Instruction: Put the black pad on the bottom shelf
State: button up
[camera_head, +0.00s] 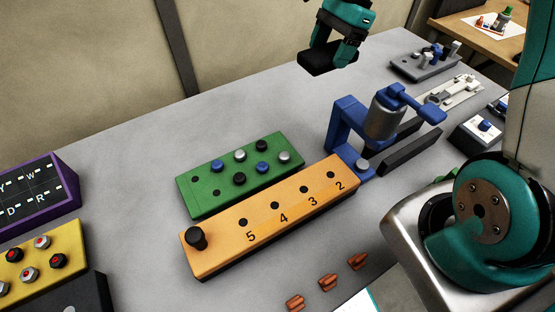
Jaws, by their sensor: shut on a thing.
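My gripper (333,45), teal and black, is at the top centre, raised above the far part of the grey table. It is shut on the black pad (324,64), a dark flat piece at its lower end. The pad appears clear of the table; the dark fingers and the pad blend together, so the exact grip is hard to tell. I cannot make out a bottom shelf in this view.
The grey table (130,165) holds a green block with pegs (245,172), an orange numbered block (275,220) and a blue clamp fixture (345,125). Three orange pieces (327,281) lie at the front. A grey peg block (425,65) stands far right.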

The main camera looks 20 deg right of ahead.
aim_at(313, 131)
notch_tip(313, 131, down, 20)
jog(key=shift+f+p, duration=0.1)
jog(key=shift+p, duration=0.8)
jog(key=o, duration=0.9)
